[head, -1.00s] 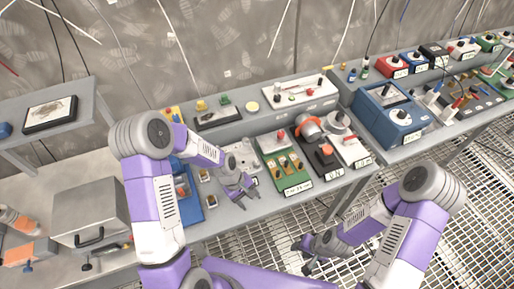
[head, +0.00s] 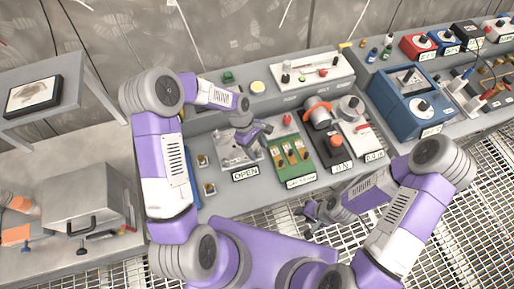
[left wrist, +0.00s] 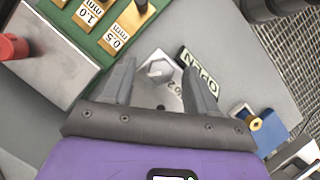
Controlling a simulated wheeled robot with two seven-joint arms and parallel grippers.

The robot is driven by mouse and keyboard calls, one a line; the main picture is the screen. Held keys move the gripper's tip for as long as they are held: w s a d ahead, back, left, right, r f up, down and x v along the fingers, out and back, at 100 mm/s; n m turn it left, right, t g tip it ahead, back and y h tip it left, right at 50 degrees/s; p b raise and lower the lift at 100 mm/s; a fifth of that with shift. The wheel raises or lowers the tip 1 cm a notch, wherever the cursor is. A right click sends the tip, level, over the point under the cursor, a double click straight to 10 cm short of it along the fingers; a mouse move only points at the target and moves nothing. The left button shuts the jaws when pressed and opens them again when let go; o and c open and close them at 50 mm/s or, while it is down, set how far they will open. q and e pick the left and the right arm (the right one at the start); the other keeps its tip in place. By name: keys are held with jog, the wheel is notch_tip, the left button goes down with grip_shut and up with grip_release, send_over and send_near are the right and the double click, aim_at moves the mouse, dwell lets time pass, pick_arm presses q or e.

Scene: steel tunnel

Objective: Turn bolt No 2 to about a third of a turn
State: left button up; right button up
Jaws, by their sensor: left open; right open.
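Bolt No 2 is a grey hex head (left wrist: 159,71) on a light metal plate (left wrist: 148,58), with the mark "o 2" partly readable beside it. In the head view the plate (head: 228,152) lies behind a black-on-white OPEN label (head: 245,174), and my left gripper hides part of it. My left gripper (head: 265,136) is open above the plate's right side. In the left wrist view its fingers (left wrist: 157,68) stand either side of the bolt head in the picture; contact cannot be told. My right gripper (head: 309,219) is open and empty, over the floor grating in front of the bench.
Further right are a black device with an orange ring (head: 318,112) and a blue box (head: 408,103). Small brass-topped pieces (head: 209,188) stand left of the OPEN label.

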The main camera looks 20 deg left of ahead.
pick_arm(q)
jog(key=shift+s+d+f, duration=0.1)
jog(key=shift+s+f, duration=0.05)
jog(key=c, duration=1)
jog(key=shift+c, duration=0.2)
